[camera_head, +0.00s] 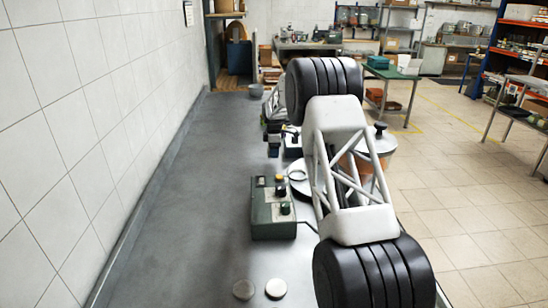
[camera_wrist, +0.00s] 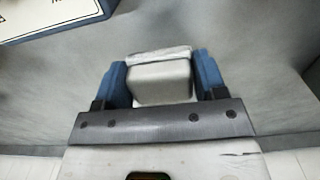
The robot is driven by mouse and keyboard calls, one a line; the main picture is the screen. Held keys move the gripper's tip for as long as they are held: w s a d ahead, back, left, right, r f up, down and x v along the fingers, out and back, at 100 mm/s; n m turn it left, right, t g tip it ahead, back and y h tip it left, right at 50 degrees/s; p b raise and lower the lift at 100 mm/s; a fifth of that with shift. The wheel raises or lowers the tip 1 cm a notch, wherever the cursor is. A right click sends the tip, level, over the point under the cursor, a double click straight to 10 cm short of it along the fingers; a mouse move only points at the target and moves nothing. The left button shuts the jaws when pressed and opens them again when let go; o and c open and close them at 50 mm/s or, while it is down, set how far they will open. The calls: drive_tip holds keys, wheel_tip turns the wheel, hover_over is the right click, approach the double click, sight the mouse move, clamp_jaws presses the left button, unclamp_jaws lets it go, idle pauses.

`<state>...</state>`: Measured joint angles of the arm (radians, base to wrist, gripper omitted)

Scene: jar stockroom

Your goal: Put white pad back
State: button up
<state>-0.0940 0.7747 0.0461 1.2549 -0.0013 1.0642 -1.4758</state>
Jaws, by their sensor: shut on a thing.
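In the wrist view, my gripper (camera_wrist: 160,82) has its two blue fingers closed on the sides of a pale, block-shaped thing (camera_wrist: 160,85). It has a lighter strip along its far edge and looks like the white pad. Grey surface shows around it; I cannot tell whether it touches that surface. In the head view, my arm covers much of the counter's right side, and I cannot make out the fingers or the held thing clearly.
A green control box (camera_head: 272,208) with knobs stands on the grey counter (camera_head: 190,200). Two round discs (camera_head: 275,288) lie near the front. A lidded pot (camera_head: 378,142) stands behind my arm. A blue-edged panel (camera_wrist: 50,18) is at the wrist view's upper left. The counter's left side is clear beside the tiled wall.

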drive_tip(key=shift+f, duration=1.65)
drive_tip(key=shift+f, duration=0.1)
drive_tip(key=o, duration=1)
drive_tip(key=shift+o, duration=0.2)
wheel_tip(320, 180, up, 12)
drive_tip(key=shift+f, duration=0.15)
drive_tip(key=shift+r, duration=0.3)
